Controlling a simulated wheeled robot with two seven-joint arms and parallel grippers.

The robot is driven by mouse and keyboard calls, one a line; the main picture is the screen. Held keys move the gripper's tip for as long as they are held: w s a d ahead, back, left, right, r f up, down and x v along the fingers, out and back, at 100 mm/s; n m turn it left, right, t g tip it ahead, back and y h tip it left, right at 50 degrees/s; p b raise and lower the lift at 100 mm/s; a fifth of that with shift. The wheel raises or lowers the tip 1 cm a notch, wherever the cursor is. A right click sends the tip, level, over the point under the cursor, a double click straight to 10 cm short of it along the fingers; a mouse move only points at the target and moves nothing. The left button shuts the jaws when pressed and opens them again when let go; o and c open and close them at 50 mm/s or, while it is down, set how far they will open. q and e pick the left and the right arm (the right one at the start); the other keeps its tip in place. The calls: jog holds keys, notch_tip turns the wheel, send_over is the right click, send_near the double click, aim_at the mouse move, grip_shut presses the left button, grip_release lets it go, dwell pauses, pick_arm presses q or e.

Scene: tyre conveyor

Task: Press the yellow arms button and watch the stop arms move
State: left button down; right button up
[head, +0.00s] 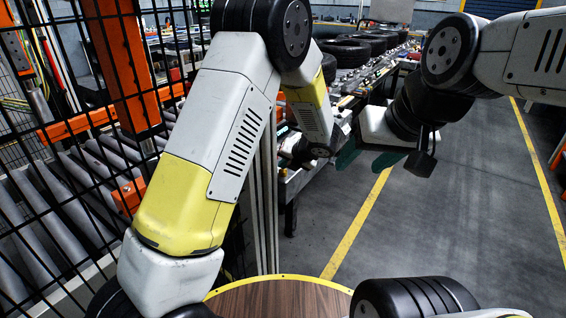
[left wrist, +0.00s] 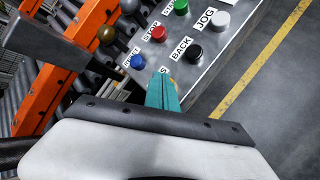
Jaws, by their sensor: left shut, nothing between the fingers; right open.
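In the left wrist view a grey control panel (left wrist: 222,48) carries a blue button (left wrist: 137,61), a red STOP button (left wrist: 158,33), a green button (left wrist: 181,7), a black BACK button (left wrist: 193,52) and a light grey JOG button (left wrist: 220,20). My left gripper (left wrist: 161,80) has its teal fingers shut together over the panel's near edge, between the blue and black buttons. A label ending in S shows just past the fingertips. No yellow button is visible; the fingers cover that spot, and I cannot tell whether they touch it. My right gripper (head: 366,160) is open and empty, in the air right of the panel.
Black tyres (head: 345,50) lie on the conveyor at the back. A black wire fence (head: 75,190) and rollers (head: 60,215) are on the left. Orange framework (left wrist: 62,78) stands beside the panel. The grey floor (head: 460,220) on the right is clear, with yellow lines.

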aim_at(285, 173)
pick_arm(q)
jog(key=shift+f, duration=0.45)
dwell(0.6)
jog(key=shift+r, duration=3.4)
